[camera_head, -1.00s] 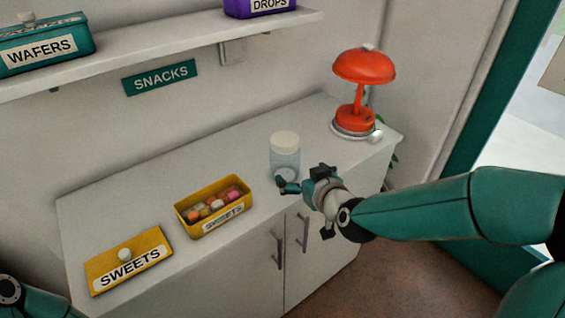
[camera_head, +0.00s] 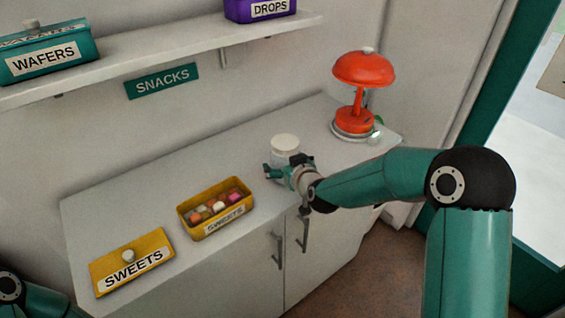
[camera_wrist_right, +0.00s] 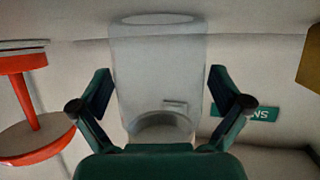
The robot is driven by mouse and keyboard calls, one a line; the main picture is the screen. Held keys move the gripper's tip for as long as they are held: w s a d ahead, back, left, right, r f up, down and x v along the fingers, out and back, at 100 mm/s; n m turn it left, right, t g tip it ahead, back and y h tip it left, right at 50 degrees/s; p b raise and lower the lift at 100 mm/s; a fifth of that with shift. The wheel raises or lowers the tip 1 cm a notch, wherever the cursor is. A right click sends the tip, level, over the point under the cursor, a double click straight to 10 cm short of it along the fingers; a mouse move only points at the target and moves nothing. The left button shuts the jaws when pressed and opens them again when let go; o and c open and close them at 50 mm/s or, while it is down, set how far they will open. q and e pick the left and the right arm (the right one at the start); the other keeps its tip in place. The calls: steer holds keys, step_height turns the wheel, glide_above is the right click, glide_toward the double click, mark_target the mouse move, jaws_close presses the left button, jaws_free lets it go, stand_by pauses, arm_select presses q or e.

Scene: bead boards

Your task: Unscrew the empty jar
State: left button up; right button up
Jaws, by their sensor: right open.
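The clear, empty-looking jar (camera_head: 287,158) stands upright on the white counter with its cream lid (camera_head: 285,142) on. My right gripper (camera_head: 287,166) is open at the jar, and its fingers partly hide the jar's lower body. In the right wrist view, which is upside down, the jar (camera_wrist_right: 158,70) stands between the two spread fingers (camera_wrist_right: 160,88). Gaps show between the fingers and the glass. Only a joint of my left arm shows at the lower left of the head view; its gripper is out of view.
A red lamp (camera_head: 358,120) stands at the counter's right end. An open yellow sweets tin (camera_head: 217,226) and its loose lid (camera_head: 132,268) lie to the left. A shelf (camera_head: 160,62) with tins runs above. The counter (camera_head: 120,200) behind the tins is clear.

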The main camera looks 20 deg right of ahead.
mark_target(286, 142)
steer(key=c, duration=1.4)
steer(key=shift+r, duration=0.1)
steer(key=shift+r, duration=0.1)
steer(key=shift+r, duration=0.65)
step_height(286, 142, up, 7)
steer(key=shift+r+p, duration=0.1)
steer(key=shift+p, duration=0.55)
step_height(286, 142, up, 11)
steer(key=p, duration=0.6)
steer(key=shift+r, duration=0.15)
